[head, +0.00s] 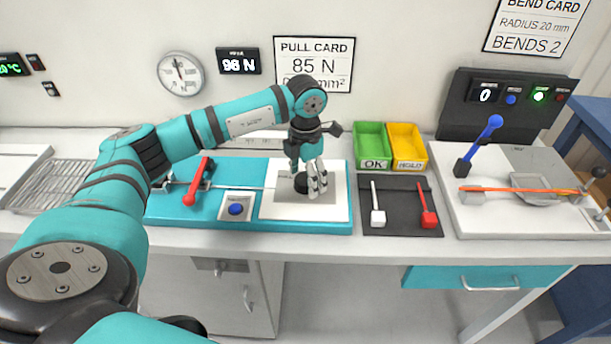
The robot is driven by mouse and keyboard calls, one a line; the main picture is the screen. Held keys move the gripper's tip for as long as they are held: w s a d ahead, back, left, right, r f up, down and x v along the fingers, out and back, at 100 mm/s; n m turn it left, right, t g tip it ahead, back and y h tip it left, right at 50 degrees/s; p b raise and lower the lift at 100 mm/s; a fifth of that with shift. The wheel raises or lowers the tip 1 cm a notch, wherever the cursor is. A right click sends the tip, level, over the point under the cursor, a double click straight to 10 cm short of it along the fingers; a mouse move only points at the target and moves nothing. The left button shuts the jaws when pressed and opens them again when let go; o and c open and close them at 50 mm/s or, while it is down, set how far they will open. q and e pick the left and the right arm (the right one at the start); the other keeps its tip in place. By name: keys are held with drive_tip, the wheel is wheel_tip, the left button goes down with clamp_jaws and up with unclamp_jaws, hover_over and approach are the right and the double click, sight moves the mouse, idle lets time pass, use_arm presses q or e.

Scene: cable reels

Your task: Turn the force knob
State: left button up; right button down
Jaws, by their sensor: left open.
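A black round knob (301,184) sits on the white plate at the right end of the teal test bench (180,211). I take it to be the force knob. My left gripper (316,190) points down over it, with its fingers open beside and around the knob. The fingers hide part of it, and I cannot tell whether they touch it. A force display (238,61) on the wall reads about 96 N. A pull card (314,64) beside it reads 85 N. My right gripper is not in view.
A red lever (199,182) and a blue button (236,209) are on the bench left of the gripper. A black mat (400,214) with small tools, a green OK bin (372,143) and a yellow HOLD bin (407,146) lie to the right. A bending station (500,217) stands farther right.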

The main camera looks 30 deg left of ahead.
sight(305, 178)
use_arm(q)
wheel_tip(305, 178, up, 12)
idle(0.4)
drive_tip(key=shift+f, duration=0.2)
